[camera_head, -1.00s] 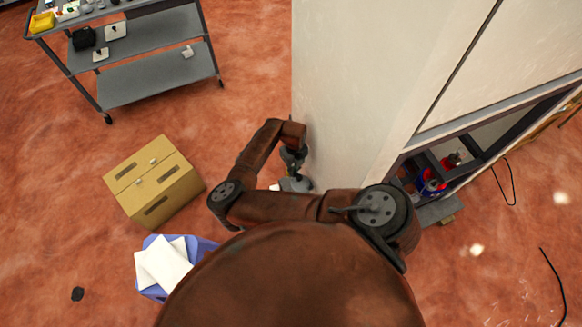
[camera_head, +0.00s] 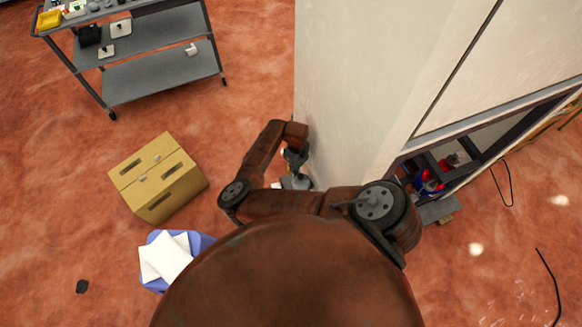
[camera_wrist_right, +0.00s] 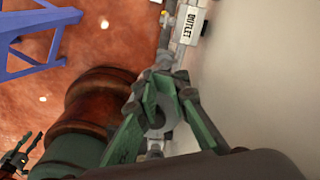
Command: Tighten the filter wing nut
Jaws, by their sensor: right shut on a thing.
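My right gripper (camera_head: 297,182) hangs beside the white cabinet wall in the head view, below the bent forearm. In the right wrist view its green fingers (camera_wrist_right: 158,110) are closed around a small grey rounded part, seemingly the filter wing nut (camera_wrist_right: 155,119). The fingers hide much of it, so its shape and how far it is turned cannot be told. Grey pipework runs beyond the fingers along the pale wall. My left gripper is not in the head view.
The white cabinet (camera_head: 350,90) stands close beside my right arm. An OUTLET label (camera_wrist_right: 189,25) sits on the pipework. A cardboard box (camera_head: 158,178), a blue bin (camera_head: 205,242) with white sheets and a grey cart (camera_head: 165,75) stand left on open red floor.

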